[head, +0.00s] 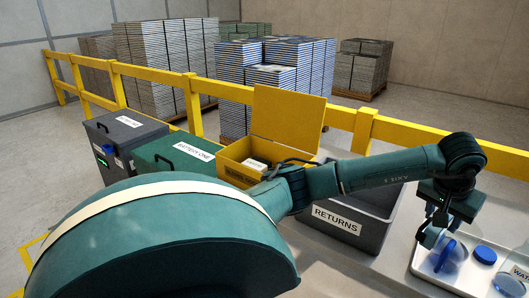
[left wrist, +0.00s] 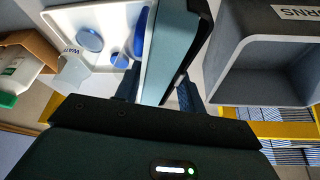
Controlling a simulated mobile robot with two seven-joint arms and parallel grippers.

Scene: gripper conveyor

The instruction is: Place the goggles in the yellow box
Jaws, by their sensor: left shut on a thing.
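My left gripper (head: 432,236) reaches across to the right in the head view, low over the white tray (head: 425,266). It is shut on the goggles (head: 450,260), which show as a clear bluish shape below the fingers. In the left wrist view a pale blue, dark-edged piece (left wrist: 163,55), seemingly the goggles, sits between the fingers. The yellow box (head: 288,112) stands left of the gripper with its lid up, a white item inside. My forearm hides part of its front. My right gripper is not in view.
A grey RETURNS bin (head: 368,232) stands between the yellow box and the tray. A green BATTERY box (head: 160,158) and a dark grey bin (head: 115,135) are further left. The tray also holds a blue disc (head: 485,255) and a WATER bottle (head: 515,278). A yellow railing (head: 365,128) runs behind.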

